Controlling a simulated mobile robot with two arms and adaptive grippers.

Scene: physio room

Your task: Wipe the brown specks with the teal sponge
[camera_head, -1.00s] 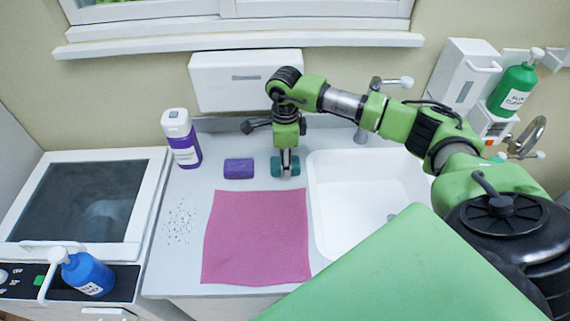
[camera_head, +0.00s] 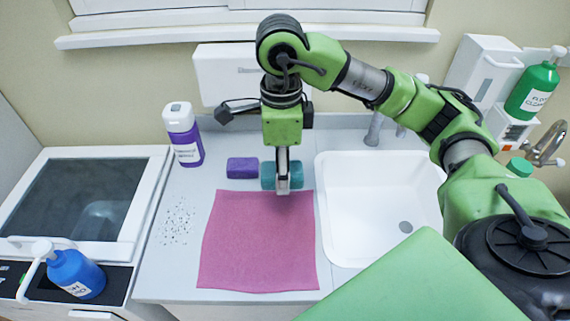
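The teal sponge (camera_head: 268,176) is in my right gripper (camera_head: 283,184), just behind the far edge of the pink mat. The fingers point down and cover the middle of the sponge. It looks larger than the purple sponge beside it and seems raised off the counter; any gap beneath it is hidden. The specks (camera_head: 178,221) lie scattered on the counter left of the mat. They look small and dark grey rather than clearly brown. My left gripper is not in view.
A purple sponge (camera_head: 242,168) lies left of the teal one. The pink mat (camera_head: 258,245) covers the middle counter. A white sink (camera_head: 370,210) is at right. A purple-and-white bottle (camera_head: 183,135) stands behind the specks. A blue pump bottle (camera_head: 76,275) stands at far left.

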